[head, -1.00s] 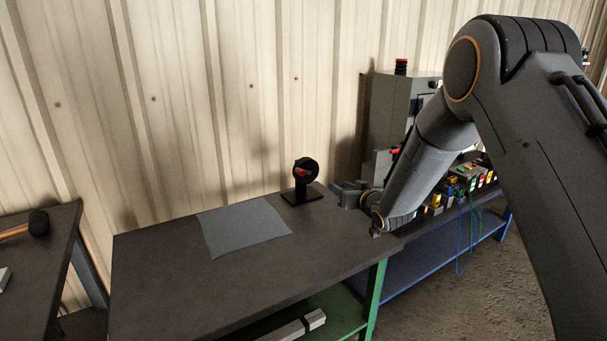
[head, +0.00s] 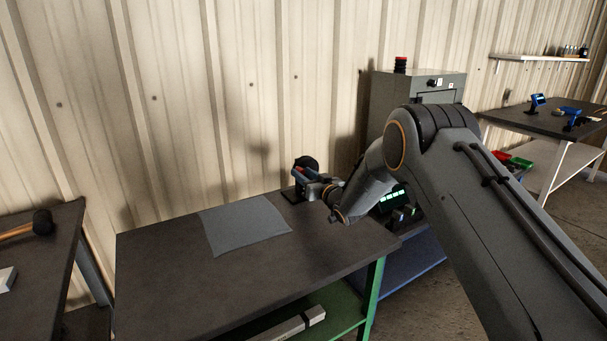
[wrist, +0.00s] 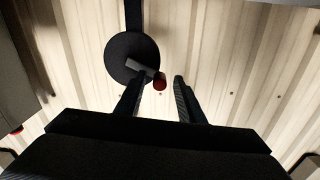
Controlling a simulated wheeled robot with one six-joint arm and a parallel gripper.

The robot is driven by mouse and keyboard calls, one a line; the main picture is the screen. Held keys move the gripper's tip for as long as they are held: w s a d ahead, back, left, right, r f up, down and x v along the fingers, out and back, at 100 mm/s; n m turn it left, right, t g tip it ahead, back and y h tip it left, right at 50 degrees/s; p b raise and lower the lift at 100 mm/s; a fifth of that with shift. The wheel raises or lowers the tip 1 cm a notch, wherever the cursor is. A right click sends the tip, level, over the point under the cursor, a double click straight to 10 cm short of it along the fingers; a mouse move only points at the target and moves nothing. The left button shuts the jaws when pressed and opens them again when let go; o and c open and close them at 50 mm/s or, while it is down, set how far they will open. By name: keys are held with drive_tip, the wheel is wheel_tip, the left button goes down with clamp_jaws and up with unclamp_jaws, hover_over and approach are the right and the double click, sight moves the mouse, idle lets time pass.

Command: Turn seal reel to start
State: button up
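The seal reel (head: 308,162) is a black disc on a black stand at the back right of the dark table. In the wrist view the reel (wrist: 122,58) shows as a dark round face with a grey crank arm and a red knob (wrist: 160,84). My gripper (head: 304,178) is at the front of the reel and hides part of it in the head view. In the wrist view my gripper (wrist: 160,88) is open, and the red knob appears between its two fingertips. I cannot tell whether either finger touches the knob.
A grey cloth (head: 245,228) lies flat on the table (head: 165,275) left of the reel. A grey cabinet (head: 415,88) stands behind my arm. A corrugated wall is close behind the reel. The table's front is clear.

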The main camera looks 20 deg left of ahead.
drive_tip(key=shift+w+a, duration=0.1)
drive_tip(key=shift+a, duration=0.05)
drive_tip(key=shift+c, duration=0.3)
clamp_jaws()
drive_tip(key=shift+f, duration=0.1)
